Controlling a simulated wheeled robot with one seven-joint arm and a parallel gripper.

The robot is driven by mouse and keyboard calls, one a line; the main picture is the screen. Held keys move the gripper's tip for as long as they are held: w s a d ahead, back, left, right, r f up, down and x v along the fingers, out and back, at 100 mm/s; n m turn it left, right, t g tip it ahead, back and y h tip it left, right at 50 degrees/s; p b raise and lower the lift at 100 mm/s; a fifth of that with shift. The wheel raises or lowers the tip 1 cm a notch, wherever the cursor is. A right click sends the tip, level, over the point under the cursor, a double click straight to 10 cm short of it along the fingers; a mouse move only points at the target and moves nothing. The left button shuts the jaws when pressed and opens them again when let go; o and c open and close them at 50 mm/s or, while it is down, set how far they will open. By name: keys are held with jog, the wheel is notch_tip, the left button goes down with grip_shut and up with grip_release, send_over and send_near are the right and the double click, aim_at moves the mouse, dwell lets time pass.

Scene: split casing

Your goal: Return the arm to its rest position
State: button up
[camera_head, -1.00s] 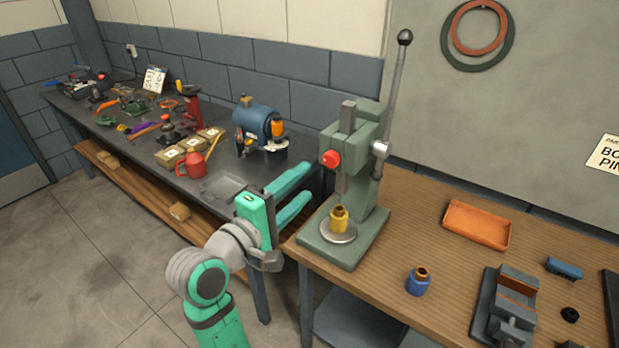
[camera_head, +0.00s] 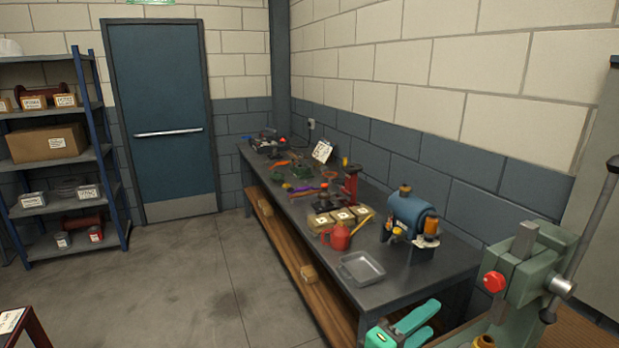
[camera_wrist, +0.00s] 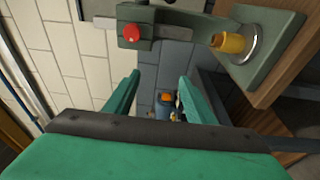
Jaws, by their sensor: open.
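My gripper (camera_head: 418,325) is at the bottom right of the head view, its teal fingers spread with nothing between them. It stands in front of the right end of the dark workbench, left of the green press (camera_head: 528,275). In the wrist view both fingers (camera_wrist: 157,92) are apart and empty. The press with its red knob (camera_wrist: 132,34) and a brass piece (camera_wrist: 229,42) on its round plate shows beyond them. Most of my arm is outside the head view.
The dark bench (camera_head: 408,285) holds a grey tray (camera_head: 361,268), a red can (camera_head: 337,237), boxes (camera_head: 322,222) and a blue tank machine (camera_head: 408,212). A shelf rack (camera_head: 107,178) and blue door (camera_head: 160,115) stand at the left. The floor (camera_head: 200,275) between is clear.

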jog(key=s+a+f+n+t+y, duration=0.1)
jog(key=s+a+f+t+y, duration=0.15)
jog(key=a+f, duration=0.4)
jog(key=s+a+f+t+y, duration=0.1)
jog(key=s+a+f+y, duration=0.3)
jog(key=f, duration=0.6)
jog(key=s+a+f+n+t+y, duration=0.1)
jog(key=s+a+f+t+y, duration=0.15)
jog(key=a+f+y, duration=0.4)
jog(key=s+a+f+m+y, duration=0.1)
jog(key=s+a+m, duration=0.2)
jog(key=s, duration=1)
jog(key=s+a+f+m+y, duration=0.1)
jog(key=s+m, duration=0.4)
jog(key=s, duration=0.8)
jog(key=shift+a+f+m+g, duration=0.35)
jog(key=shift+a+f, duration=0.35)
jog(key=shift+a, duration=0.45)
jog(key=shift+w, duration=0.15)
